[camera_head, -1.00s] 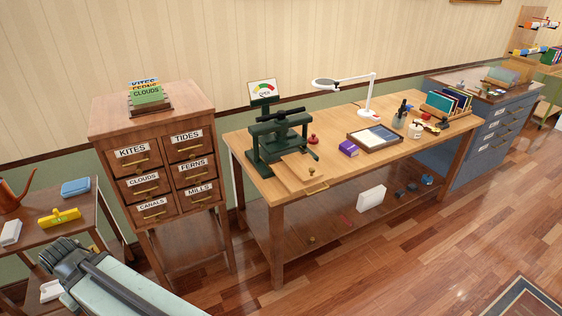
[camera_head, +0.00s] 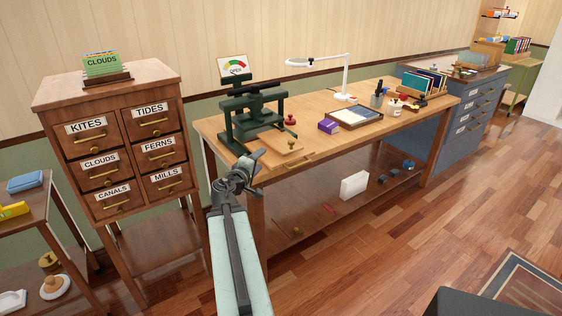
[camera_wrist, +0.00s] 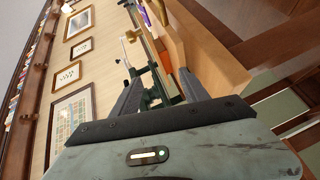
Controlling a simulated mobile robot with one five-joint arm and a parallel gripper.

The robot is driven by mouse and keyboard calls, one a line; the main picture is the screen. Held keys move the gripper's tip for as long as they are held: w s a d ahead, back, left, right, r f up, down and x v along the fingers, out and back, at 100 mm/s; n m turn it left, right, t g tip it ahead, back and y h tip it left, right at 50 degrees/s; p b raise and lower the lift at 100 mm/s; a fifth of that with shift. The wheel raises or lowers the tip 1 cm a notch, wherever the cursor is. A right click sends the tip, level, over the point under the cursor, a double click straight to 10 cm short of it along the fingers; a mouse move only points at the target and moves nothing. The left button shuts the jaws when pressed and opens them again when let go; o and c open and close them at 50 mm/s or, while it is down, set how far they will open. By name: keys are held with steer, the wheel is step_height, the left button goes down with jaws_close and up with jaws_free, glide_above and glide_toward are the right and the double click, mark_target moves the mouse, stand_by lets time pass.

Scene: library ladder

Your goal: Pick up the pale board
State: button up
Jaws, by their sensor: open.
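A pale wooden board with a small brass knob (camera_head: 283,149) lies on the workbench (camera_head: 225,125), at the front of the dark green press (camera_head: 252,110). It looks close in colour to the bench top. My gripper (camera_head: 257,157) is open and empty, in front of the bench's near left edge, to the left of and nearer than the board. In the wrist view my gripper's two fingers (camera_wrist: 160,92) stand apart, with the green press showing beyond them. The bench appears tilted on its side there. I cannot clearly pick out the board in that view.
A red-knobbed object (camera_head: 290,120), a purple box (camera_head: 328,127), a framed tray (camera_head: 355,117) and a white lamp (camera_head: 346,80) stand on the bench. A white block (camera_head: 354,185) is on its lower shelf. A drawer cabinet (camera_head: 110,90) stands left.

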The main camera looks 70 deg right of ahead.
steer(key=n+h+b, duration=0.1)
steer(key=n+h, duration=0.1)
glide_toward(291, 147)
steer(key=d, duration=0.2)
steer(key=shift+d+r, duration=0.1)
steer(key=shift+d, duration=1.7)
steer(key=shift+d+r, duration=0.15)
steer(key=shift+d, duration=1.65)
steer(key=shift+a, duration=0.1)
jaws_close()
